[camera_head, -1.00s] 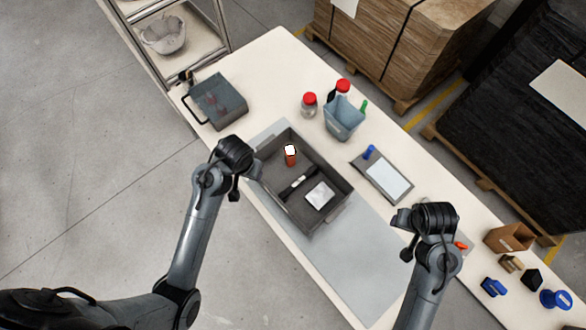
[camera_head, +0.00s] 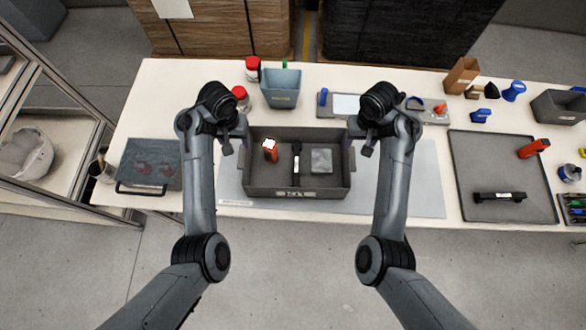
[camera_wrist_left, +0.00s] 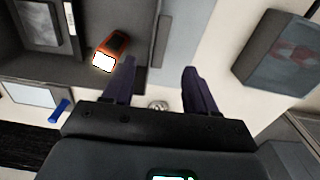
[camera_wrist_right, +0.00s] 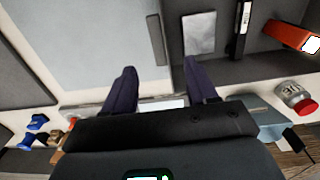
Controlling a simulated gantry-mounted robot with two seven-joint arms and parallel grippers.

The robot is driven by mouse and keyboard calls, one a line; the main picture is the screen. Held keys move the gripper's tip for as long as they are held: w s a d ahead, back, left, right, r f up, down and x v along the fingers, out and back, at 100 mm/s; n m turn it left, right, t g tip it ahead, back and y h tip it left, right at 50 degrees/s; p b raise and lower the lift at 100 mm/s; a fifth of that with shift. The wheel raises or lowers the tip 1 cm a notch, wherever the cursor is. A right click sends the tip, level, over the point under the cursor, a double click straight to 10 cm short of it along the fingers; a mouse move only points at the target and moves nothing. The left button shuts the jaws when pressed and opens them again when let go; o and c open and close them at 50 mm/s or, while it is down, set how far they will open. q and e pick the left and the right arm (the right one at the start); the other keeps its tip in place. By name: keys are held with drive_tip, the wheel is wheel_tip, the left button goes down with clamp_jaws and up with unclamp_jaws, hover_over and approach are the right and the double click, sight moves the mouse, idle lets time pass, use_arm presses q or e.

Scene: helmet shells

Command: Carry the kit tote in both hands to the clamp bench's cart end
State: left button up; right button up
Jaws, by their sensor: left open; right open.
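The kit tote (camera_head: 262,192) is a dark grey open box on a grey mat on the bench. It holds an orange item with a white top (camera_head: 270,152), a black bar with a white label (camera_head: 296,160) and a pale square packet (camera_head: 321,160). My left gripper (camera_head: 234,140) is open at the tote's left end, my right gripper (camera_head: 362,142) open at its right end. In the left wrist view the fingers (camera_wrist_left: 158,85) lie either side of the tote's end wall. In the right wrist view the fingers (camera_wrist_right: 160,80) also straddle its end wall. Contact is unclear.
A grey translucent bin with a handle (camera_head: 150,168) stands at the bench's left end, near a rack (camera_head: 62,150). Red-lidded jars (camera_head: 252,68) and a blue-grey bin (camera_head: 281,88) stand behind the tote. A dark tray (camera_head: 500,165) lies right. The mat (camera_head: 420,190) is clear right of the tote.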

sight(242, 155)
use_arm(q)
drive_tip(key=shift+w+d, duration=0.1)
drive_tip(key=shift+d, duration=0.05)
use_arm(e)
drive_tip(key=shift+w+d, duration=0.1)
drive_tip(key=shift+d, duration=0.05)
use_arm(q)
drive_tip(key=shift+f, duration=0.1)
drive_tip(key=shift+f, duration=5.35)
use_arm(e)
drive_tip(key=shift+f, duration=5.35)
use_arm(q)
clamp_jaws()
use_arm(e)
clamp_jaws()
use_arm(q)
drive_tip(key=shift+r, duration=0.1)
use_arm(e)
drive_tip(key=shift+r, duration=0.1)
